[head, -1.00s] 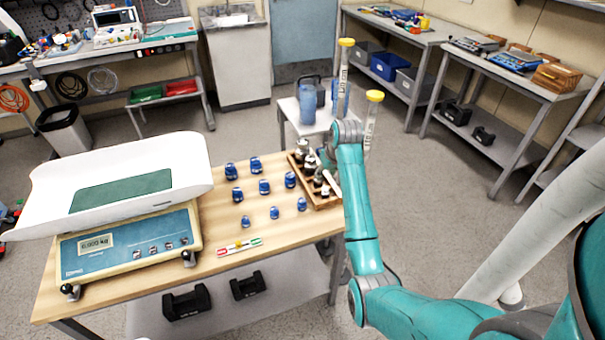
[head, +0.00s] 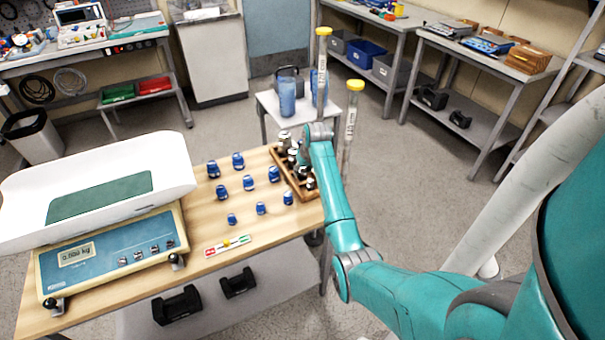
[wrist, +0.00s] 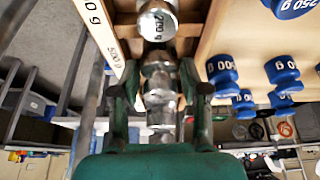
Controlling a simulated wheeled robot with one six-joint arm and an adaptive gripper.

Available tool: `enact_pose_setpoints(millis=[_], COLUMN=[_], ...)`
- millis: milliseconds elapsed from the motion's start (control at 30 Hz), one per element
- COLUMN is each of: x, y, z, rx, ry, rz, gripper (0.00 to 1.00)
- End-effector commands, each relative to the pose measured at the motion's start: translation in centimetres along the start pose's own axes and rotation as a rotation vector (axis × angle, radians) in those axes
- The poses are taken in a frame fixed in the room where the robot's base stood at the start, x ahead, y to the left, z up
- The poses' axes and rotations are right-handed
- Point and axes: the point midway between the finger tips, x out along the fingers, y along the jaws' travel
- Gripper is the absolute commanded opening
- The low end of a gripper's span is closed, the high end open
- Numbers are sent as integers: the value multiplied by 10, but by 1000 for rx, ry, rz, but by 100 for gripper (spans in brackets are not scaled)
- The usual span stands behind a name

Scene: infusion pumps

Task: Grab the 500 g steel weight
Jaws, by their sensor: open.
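The wooden rack (head: 275,152) holds several steel weights at the right end of the bench. In the wrist view, a steel weight (wrist: 160,85) stands between the fingers of my gripper (wrist: 160,76); I cannot read a mark on it. The fingers are open, one on each side of it. Beyond it is a steel weight marked 200 g (wrist: 157,20). A strip of the rack reads "500 g" (wrist: 116,50) beside these weights. In the head view, my arm and gripper cover part of the rack.
Several blue weights (head: 249,183) stand on the bench left of the rack. A white-tray scale (head: 120,255) is further left, with a small level strip (head: 228,245) nearby. Tall tubes with yellow caps (head: 352,115) and a blue jug (head: 287,97) stand behind.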

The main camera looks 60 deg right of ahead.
Motion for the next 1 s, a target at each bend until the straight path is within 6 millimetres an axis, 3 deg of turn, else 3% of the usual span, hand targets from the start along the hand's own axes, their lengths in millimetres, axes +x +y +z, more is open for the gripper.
enact_pose_setpoints(millis=[133, 367, 567, 1000], x=[11, 12, 12, 1], y=[0, 0, 0, 0], z=[0, 0, 0, -6], rx=[-1, -1, -1, -1], ry=[0, 1, 1, 6], rz=[0, 1, 0, 2], gripper=[45, 45, 0, 0])
